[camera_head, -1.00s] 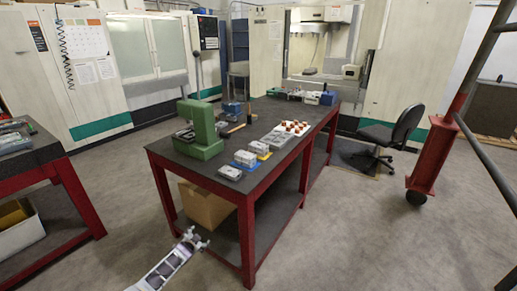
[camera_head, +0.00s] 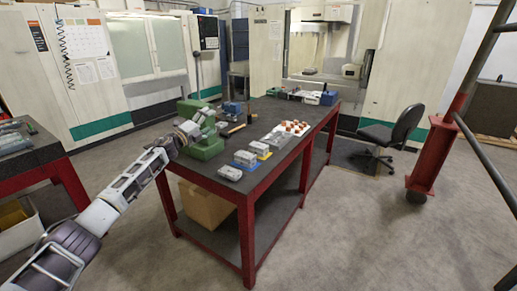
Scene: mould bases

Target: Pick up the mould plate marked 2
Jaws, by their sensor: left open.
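Several grey mould plates stand in a row along the front right edge of the dark table: one at the near corner (camera_head: 230,173), one with a blue base (camera_head: 246,158) and one with a yellow base (camera_head: 261,149). They are too small for me to read any number, so I cannot tell which is marked 2. My left gripper (camera_head: 206,117) is open, in front of the green press, up and left of the plates and apart from them. It covers part of the press. My right gripper is out of view.
The green press (camera_head: 209,146) stands on the red-framed table (camera_head: 205,178) close to my left gripper. Farther back are a pale tray with orange-brown pieces (camera_head: 293,126) and blue items (camera_head: 232,107). A cardboard box (camera_head: 205,205) sits on the lower shelf. A black chair (camera_head: 390,133) stands at right.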

